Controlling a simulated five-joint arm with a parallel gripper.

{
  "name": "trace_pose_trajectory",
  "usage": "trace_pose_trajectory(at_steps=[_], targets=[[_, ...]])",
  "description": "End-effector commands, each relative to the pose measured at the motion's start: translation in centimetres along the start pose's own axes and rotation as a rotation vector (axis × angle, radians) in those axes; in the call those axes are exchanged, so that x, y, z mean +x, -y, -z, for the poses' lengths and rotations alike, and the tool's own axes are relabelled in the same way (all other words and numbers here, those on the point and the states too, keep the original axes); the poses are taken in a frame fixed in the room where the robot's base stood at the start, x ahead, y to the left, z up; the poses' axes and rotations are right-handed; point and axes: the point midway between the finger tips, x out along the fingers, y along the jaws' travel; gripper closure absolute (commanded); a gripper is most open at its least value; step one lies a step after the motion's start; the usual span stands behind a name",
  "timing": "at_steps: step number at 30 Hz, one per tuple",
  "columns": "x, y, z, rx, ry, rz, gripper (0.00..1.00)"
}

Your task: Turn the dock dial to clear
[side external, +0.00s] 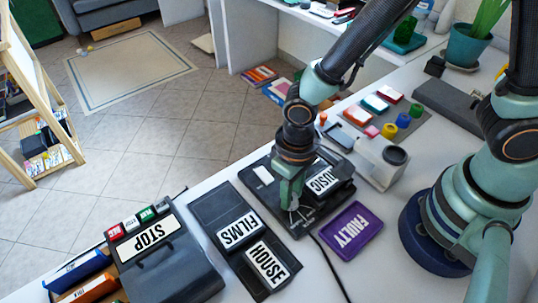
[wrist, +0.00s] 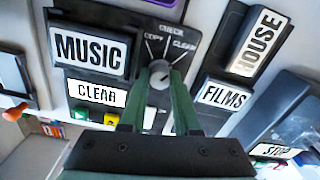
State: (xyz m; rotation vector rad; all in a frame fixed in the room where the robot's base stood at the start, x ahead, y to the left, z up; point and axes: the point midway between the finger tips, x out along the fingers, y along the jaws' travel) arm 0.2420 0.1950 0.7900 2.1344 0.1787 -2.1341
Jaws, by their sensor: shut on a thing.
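Printed lines fan out to COPY, CHECK and CLEAR, from left to right. A white plate reading CLEAR (wrist: 97,93) sits below the MUSIC label (wrist: 89,53). My gripper (wrist: 160,88) is shut on the dial, one green finger on each side. It also shows over the dock's near edge in the side view (side external: 292,207). I cannot tell exactly where the dial points.
A slab labelled FILMS and HOUSE (side external: 208,205) lies left of the dock, then a box marked STOP (side external: 180,265). A purple FAULTY case (side external: 350,230) lies close at right. A white device (side external: 380,163) and coloured knobs stand behind. A cable runs along the front.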

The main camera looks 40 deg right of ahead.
Motion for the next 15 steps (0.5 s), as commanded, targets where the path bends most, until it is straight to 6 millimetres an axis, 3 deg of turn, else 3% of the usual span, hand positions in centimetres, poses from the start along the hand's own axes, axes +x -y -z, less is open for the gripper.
trace_pose_trajectory(at_steps=[15], targets=[[-0.07, -0.02, -0.05, 0.164, 0.002, -0.001, 1.00]])
